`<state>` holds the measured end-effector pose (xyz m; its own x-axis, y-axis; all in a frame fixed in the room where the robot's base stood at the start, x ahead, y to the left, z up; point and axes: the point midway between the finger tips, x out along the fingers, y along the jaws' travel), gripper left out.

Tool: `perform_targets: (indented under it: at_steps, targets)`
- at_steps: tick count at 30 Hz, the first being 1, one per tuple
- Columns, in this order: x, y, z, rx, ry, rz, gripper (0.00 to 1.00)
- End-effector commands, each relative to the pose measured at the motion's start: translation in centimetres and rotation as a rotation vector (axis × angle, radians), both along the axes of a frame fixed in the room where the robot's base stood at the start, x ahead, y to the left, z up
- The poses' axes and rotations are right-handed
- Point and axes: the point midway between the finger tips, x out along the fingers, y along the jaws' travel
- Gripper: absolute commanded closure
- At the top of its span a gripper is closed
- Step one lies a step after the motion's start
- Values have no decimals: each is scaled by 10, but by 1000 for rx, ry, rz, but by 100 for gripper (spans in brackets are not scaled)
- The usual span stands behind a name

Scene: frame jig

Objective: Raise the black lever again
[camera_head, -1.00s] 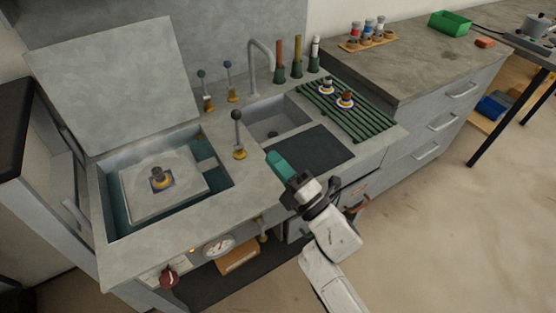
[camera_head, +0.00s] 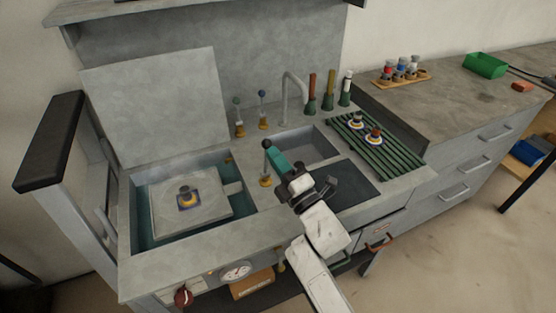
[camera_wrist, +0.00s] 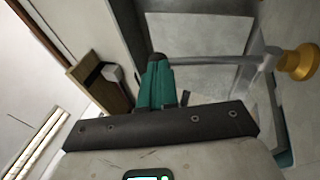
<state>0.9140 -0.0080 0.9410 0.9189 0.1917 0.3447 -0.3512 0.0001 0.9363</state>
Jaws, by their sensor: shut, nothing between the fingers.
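The black lever (camera_head: 266,145) has a dark knob on a thin grey rod and stands nearly upright from a brass base (camera_head: 265,181) on the counter, between the left well and the sink. In the wrist view its grey rod (camera_wrist: 215,62) runs from the brass base at right toward my fingertips. My gripper (camera_head: 272,155), with teal fingers, is right beside the lever's upper part in the head view. The fingers (camera_wrist: 155,62) are shut together with nothing held. I cannot tell whether they touch the knob.
The open well (camera_head: 140,213) with a raised lid (camera_head: 160,105) is at left. The sink (camera_head: 310,145), tap (camera_head: 292,90) and green drying rack (camera_head: 380,145) are at right. A red knob (camera_head: 183,297) and gauge (camera_head: 236,272) are on the front.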

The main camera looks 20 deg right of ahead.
Motion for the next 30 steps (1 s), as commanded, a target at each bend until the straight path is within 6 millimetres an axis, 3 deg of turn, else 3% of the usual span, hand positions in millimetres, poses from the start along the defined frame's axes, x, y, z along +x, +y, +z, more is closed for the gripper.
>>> perform_targets:
  at_steps: [5, 10, 30]
  targets:
    - [4, 0, 0, -1, -3, 1, 100]
    - [16, 0, 14, -2, 40, 0, 100]
    - [23, 0, 13, 0, 92, 0, 100]
